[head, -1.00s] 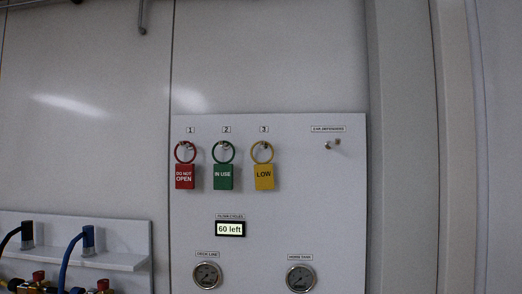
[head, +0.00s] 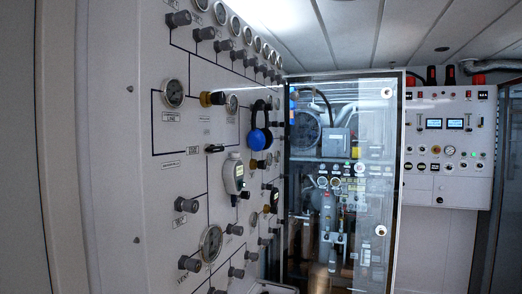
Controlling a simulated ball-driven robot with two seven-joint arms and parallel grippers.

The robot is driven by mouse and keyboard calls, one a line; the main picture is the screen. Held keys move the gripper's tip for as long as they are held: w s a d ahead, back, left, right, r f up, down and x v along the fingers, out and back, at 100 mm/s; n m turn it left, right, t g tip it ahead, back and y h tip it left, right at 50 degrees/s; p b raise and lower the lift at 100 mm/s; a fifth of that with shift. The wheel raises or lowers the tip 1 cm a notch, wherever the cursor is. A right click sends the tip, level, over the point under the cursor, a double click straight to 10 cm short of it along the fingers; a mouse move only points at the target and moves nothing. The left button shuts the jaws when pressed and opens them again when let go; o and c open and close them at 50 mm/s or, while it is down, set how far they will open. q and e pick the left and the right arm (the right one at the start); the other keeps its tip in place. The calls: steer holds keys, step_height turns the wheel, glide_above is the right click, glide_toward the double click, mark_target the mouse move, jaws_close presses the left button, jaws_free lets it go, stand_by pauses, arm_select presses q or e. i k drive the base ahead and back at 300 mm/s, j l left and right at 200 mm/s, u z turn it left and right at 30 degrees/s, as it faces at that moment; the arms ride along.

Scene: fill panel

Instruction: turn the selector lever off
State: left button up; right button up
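The white control panel (head: 165,130) runs along the left of the head view, seen at a steep angle, with grey knobs, round gauges and black flow lines. Neither of my grippers shows in the view.
Blue headphones (head: 258,138) and a grey handheld device (head: 233,175) hang on the panel. A glass-fronted cabinet (head: 395,165) with machinery stands beyond it. Another panel (head: 448,165) with two displays is on the right wall.

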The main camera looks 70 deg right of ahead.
mark_target(213, 149)
steer(key=z, duration=1.85)
